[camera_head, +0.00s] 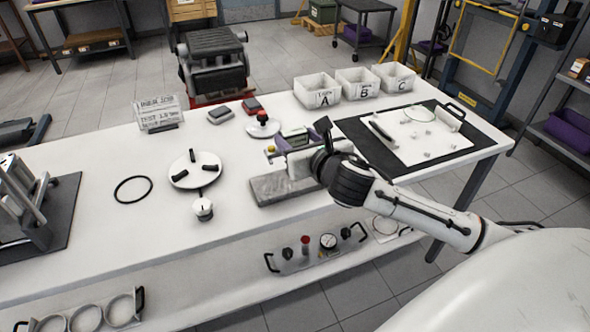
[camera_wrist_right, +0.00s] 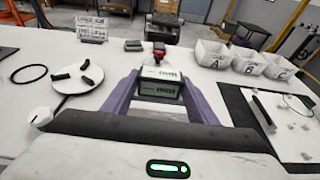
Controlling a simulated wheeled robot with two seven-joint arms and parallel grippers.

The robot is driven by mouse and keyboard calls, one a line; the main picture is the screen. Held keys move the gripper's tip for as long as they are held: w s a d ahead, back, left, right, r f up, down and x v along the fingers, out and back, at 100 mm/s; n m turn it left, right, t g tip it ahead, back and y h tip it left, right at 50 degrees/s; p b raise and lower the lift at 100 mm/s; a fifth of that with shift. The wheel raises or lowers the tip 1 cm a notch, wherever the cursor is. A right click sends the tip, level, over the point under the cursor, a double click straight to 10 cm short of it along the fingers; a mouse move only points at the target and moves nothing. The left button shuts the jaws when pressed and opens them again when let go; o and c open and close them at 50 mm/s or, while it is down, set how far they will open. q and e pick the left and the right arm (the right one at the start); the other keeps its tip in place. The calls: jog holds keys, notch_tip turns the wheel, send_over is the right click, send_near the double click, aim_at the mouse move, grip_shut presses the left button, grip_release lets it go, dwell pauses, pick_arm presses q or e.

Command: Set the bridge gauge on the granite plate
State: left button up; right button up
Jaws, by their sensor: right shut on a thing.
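My right gripper (camera_head: 290,146) reaches in from the right over the granite plate (camera_head: 268,190), a grey slab near the table's front edge. It is shut on the bridge gauge (camera_head: 295,138), a boxy piece with a pale green and dark labelled face. In the right wrist view the gauge (camera_wrist_right: 160,85) sits between two purple finger-like sides. The wrist hides much of the gauge and part of the plate, and I cannot tell whether they touch. My left gripper is in neither view.
A white disc with black blocks (camera_head: 182,177) and a small white knob (camera_head: 203,208) stand left of the plate. A red-topped knob (camera_head: 262,117) stands behind. A black mat (camera_head: 352,132) lies right; white bins (camera_head: 316,90) stand at the back right.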

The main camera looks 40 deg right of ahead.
notch_tip(320, 180, down, 9)
jog(key=shift+r+b, duration=0.2)
jog(key=shift+b, duration=0.5)
jog(key=shift+r, duration=0.1)
jog(key=o, duration=1.4)
jog(key=shift+a, duration=0.1)
